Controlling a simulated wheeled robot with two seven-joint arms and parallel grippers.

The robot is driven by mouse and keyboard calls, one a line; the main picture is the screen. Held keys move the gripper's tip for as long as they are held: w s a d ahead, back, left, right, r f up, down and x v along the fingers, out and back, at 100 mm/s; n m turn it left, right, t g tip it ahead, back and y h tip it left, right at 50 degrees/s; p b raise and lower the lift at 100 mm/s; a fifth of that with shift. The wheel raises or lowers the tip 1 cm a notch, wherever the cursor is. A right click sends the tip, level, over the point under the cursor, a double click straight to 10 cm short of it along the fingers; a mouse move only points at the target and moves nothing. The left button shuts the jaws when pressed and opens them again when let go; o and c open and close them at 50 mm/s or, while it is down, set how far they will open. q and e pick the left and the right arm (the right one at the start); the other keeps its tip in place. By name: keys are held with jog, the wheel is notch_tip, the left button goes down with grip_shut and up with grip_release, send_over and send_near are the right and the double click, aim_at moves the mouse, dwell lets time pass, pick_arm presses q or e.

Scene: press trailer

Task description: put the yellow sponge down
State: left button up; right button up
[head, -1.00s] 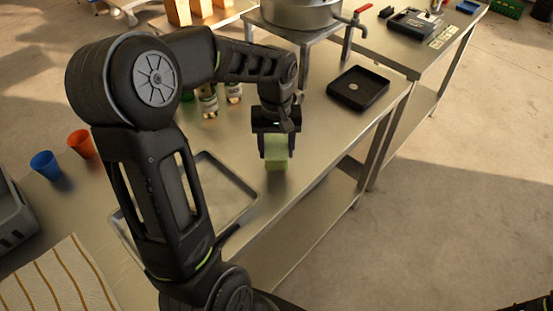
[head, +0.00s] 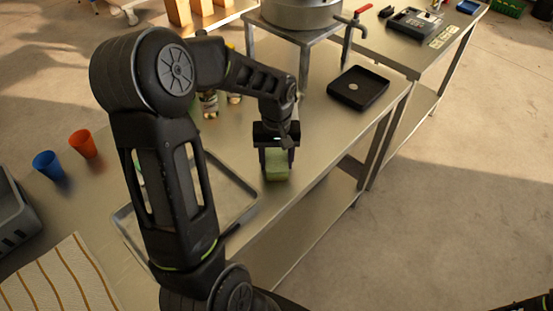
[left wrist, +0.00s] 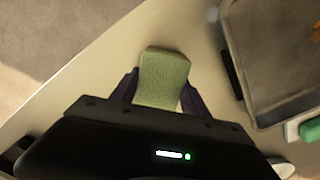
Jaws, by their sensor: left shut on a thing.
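The sponge (head: 278,166) looks pale yellow-green and blocky. My left gripper (head: 277,155) is shut on it, with one finger on each side, and points down over the metal table (head: 315,130), near its right edge. In the left wrist view the sponge (left wrist: 163,78) sticks out between the two dark fingers. I cannot tell whether its underside touches the table. My right gripper does not show clearly; only a dark part shows at the lower right corner.
A grey tray (head: 240,208) lies left of the sponge. A black square dish (head: 358,88) stands farther back. A pot (head: 300,12) sits on a stand behind. Blue (head: 47,165) and orange (head: 83,143) cups stand at left. Bare table lies between sponge and dish.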

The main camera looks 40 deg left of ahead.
aim_at(276, 159)
pick_arm(q)
jog(key=shift+f, duration=0.2)
jog(key=o, duration=1.4)
jog(key=shift+o, duration=0.2)
jog(key=shift+r, duration=0.1)
jog(key=shift+r, duration=0.2)
jog(key=shift+w+r, duration=0.1)
jog(key=shift+r, duration=0.2)
notch_tip(276, 159, up, 11)
jog(key=b, duration=0.1)
jog(key=shift+r+b, duration=0.15)
jog(key=shift+b, duration=0.25)
